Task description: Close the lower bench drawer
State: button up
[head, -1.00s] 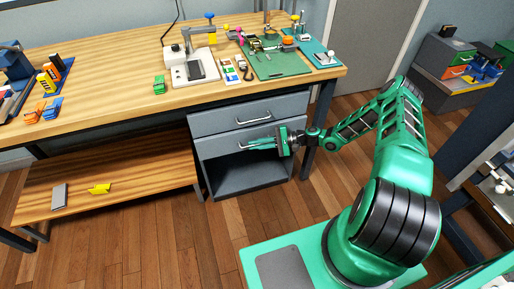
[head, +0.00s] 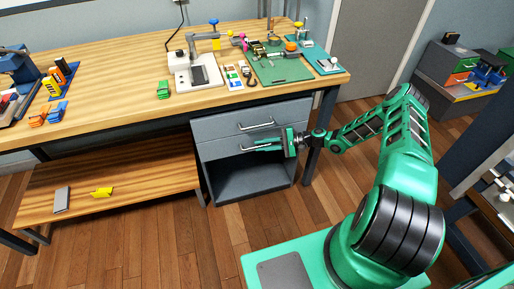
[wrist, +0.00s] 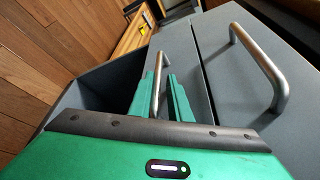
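The lower bench drawer (head: 223,149) is a grey front under a similar upper drawer (head: 228,127). In the head view its front looks nearly level with the upper one; I cannot tell how far it stands out. In the wrist view, the lower drawer's metal handle (wrist: 158,66) runs between the two green fingers of my gripper (wrist: 161,95). The fingers stand a little apart, one on each side of the bar, with no clear contact. In the head view my gripper (head: 261,145) is at the lower drawer front and hides part of its handle.
An open grey compartment (head: 245,180) lies below the drawers. The upper handle (wrist: 262,62) sticks out close to my gripper. The wooden bench top (head: 110,75) above carries tools, and a low wooden shelf (head: 140,185) is at left. The floor in front is clear.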

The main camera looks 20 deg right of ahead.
jog(key=v, duration=0.8)
jog(key=shift+d, duration=0.2)
jog(key=shift+s, duration=0.2)
